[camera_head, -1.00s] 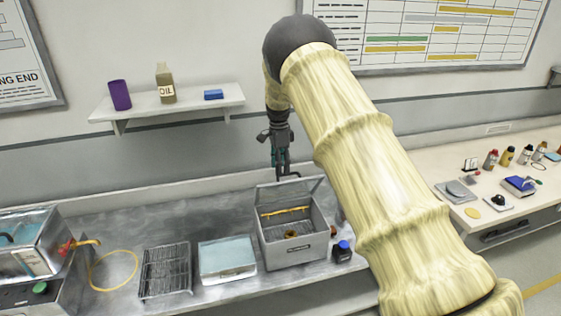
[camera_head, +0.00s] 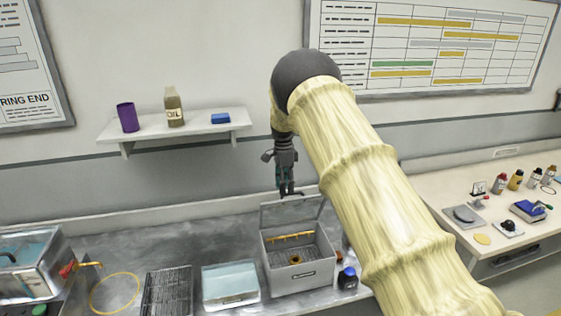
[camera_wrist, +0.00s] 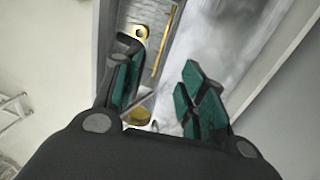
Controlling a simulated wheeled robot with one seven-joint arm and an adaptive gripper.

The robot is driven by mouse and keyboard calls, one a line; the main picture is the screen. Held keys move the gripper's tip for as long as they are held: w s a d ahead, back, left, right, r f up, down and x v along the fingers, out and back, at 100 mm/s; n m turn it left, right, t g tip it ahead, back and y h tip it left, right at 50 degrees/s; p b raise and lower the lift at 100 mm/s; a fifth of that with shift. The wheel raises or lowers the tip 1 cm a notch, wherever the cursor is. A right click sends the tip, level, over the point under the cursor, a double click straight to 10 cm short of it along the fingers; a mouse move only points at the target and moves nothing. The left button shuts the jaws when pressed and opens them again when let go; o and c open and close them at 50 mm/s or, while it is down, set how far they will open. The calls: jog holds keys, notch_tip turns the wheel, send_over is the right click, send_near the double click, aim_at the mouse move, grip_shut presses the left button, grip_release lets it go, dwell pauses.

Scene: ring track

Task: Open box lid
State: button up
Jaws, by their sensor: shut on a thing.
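The grey box (camera_head: 301,278) stands on the metal bench with its inside showing: a yellow rod (camera_head: 292,236) and a small brass-coloured part (camera_head: 295,260). Its lid (camera_head: 292,214) is raised, standing up along the box's back side. My gripper (camera_head: 287,193) points down at the lid's top edge and is shut on the lid. In the wrist view my gripper's teal fingers (camera_wrist: 160,88) show with a gap between them. The exact contact on the lid is hard to make out.
A blue-topped tray (camera_head: 230,284), a wire rack (camera_head: 166,292) and a yellow hose loop (camera_head: 115,293) lie left of the box. A blue-capped bottle (camera_head: 347,279) stands close at its right. A wall shelf (camera_head: 175,131) hangs behind, to the left.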

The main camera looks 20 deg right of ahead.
jog(key=w+r+p, duration=0.3)
jog(key=w+r, duration=0.3)
jog(key=w, duration=0.2)
jog(key=shift+w+d+r+p, duration=0.2)
jog(key=shift+d+r+p, duration=0.15)
jog(key=shift+d, duration=0.1)
dwell(0.9)
dwell(0.4)
jog(key=shift+r, duration=0.1)
notch_tip(320, 180, up, 12)
jog(key=w, duration=0.1)
jog(key=shift+w, duration=0.4)
jog(key=shift+d, duration=0.1)
jog(key=shift+f, duration=0.2)
